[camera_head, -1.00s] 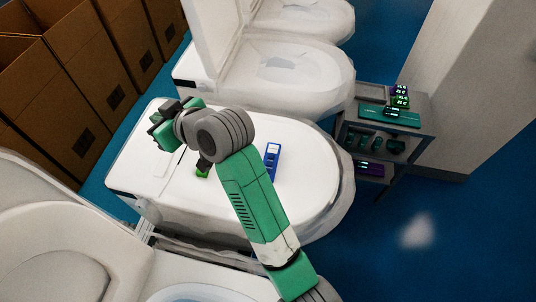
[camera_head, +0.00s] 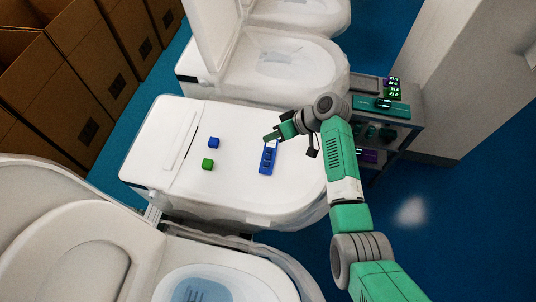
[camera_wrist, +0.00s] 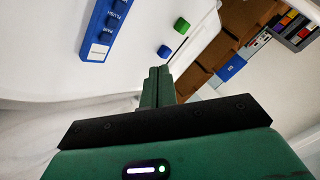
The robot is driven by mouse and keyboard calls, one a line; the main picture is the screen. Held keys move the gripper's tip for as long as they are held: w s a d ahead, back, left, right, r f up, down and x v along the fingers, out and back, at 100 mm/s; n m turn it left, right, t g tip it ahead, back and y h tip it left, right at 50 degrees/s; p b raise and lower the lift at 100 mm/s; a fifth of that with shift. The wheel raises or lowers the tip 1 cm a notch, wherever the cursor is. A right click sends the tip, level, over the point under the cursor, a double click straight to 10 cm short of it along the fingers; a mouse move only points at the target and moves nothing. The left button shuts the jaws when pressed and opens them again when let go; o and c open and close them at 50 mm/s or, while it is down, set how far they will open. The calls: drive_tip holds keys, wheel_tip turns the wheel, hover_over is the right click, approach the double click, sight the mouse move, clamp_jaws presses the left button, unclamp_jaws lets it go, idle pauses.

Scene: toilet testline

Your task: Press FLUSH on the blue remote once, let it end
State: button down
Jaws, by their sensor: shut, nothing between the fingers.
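The blue remote (camera_head: 268,158) lies flat on the closed white lid of the middle toilet. In the wrist view the remote (camera_wrist: 100,32) is at the upper left, with a column of buttons; FLUSH appears to be lettered beside one, though the text is small and tilted. My gripper (camera_head: 270,138) is shut and empty, close to the remote's far end in the head view. In the wrist view my gripper (camera_wrist: 160,75) points past the remote's right side, apart from it in the picture. I cannot tell its height above the lid.
A blue cube (camera_head: 213,143) and a green cube (camera_head: 208,164) lie on the same lid, left of the remote. Other toilets stand on both sides. A grey cart (camera_head: 400,118) with devices is at the right. Cardboard boxes (camera_head: 60,80) line the left.

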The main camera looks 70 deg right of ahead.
sight(268, 157)
wheel_tip(268, 157, down, 9)
drive_tip(key=b, duration=0.7)
drive_tip(key=shift+r, duration=0.1)
idle(1.7)
drive_tip(key=shift+f+b, duration=0.4)
